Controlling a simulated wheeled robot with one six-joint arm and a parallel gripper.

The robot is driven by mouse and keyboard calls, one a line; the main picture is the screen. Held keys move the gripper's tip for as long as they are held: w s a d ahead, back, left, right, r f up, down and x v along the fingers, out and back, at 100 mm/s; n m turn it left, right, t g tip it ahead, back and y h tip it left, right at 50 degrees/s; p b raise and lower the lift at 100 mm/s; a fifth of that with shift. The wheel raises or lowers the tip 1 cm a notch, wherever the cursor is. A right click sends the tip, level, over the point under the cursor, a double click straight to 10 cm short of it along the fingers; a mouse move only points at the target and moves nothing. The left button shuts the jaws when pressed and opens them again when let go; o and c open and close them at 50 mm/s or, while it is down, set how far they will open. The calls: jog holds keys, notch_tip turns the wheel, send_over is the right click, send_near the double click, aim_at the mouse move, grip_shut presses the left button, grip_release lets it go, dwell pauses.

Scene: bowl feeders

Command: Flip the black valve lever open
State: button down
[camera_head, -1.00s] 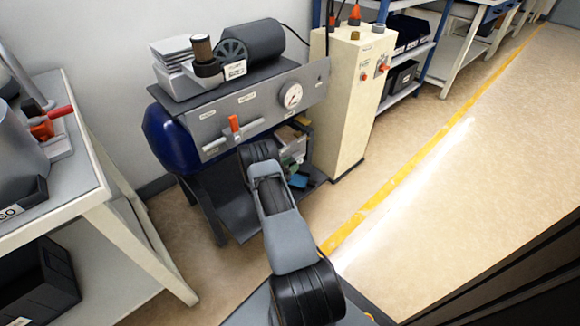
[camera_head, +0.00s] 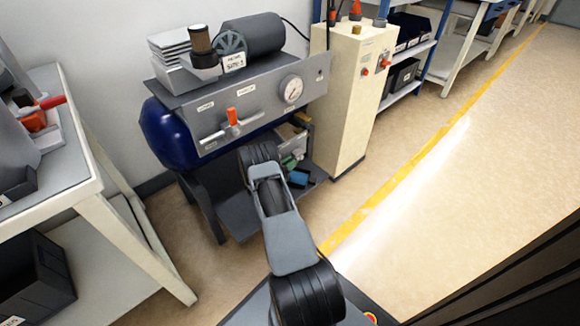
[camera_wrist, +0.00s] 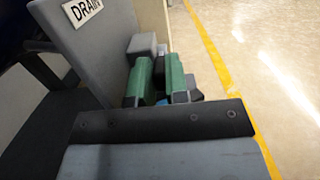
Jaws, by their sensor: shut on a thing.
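My gripper (camera_wrist: 158,82) shows in the wrist view as two green fingers in front of a dark bolted bar. The fingers are close together and shut on a small dark piece, which appears to be the black valve lever; the fingers hide most of it. A grey block (camera_wrist: 143,45) stands just beyond the fingertips. A grey panel (camera_wrist: 95,40) with a DRAIN label (camera_wrist: 82,10) is at their left. In the head view, my arm reaches to the lower right of the compressor's front panel (camera_head: 262,102), and the lever cannot be made out.
The panel has a valve with an orange handle (camera_head: 232,116) and a round gauge (camera_head: 291,88). A blue tank (camera_head: 165,138) sits behind it. A cream cabinet (camera_head: 345,95) stands close on the right, a workbench (camera_head: 75,150) on the left. The floor at right is clear.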

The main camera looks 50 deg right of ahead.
jog(key=shift+f+h+b, duration=0.55)
jog(key=shift+h+b, duration=0.05)
jog(key=shift+b, duration=0.1)
jog(key=shift+r, duration=0.1)
jog(key=c, duration=1.1)
grip_release()
jog(key=shift+a, duration=0.1)
jog(key=p+v, duration=0.3)
jog(key=v, duration=1)
jog(key=shift+a, duration=0.35)
